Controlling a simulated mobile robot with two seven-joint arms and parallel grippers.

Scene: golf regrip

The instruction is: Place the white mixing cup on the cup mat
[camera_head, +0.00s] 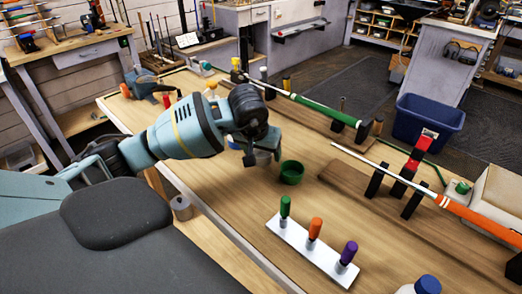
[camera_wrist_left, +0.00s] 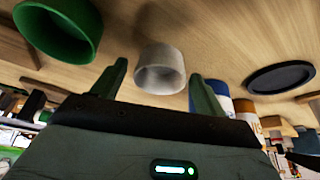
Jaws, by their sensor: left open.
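The white mixing cup (camera_wrist_left: 160,72) stands on the wooden table in the left wrist view, framed between the two fingers of my left gripper (camera_wrist_left: 158,76). The fingers are apart, and I see no clear contact with the cup. A flat black round disc, which looks like the cup mat (camera_wrist_left: 280,78), lies empty to the right of the cup in the left wrist view. I cannot make out the mat in the head view. My right gripper is not in view.
A green cup (camera_head: 291,172) stands close to the white cup. Bottles (camera_wrist_left: 245,112) stand near the mat. A white rack (camera_head: 310,250) holds green, orange and purple handled tools. Golf clubs (camera_head: 315,107) rest on stands towards the back and right. Bare table lies between the rack and green cup.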

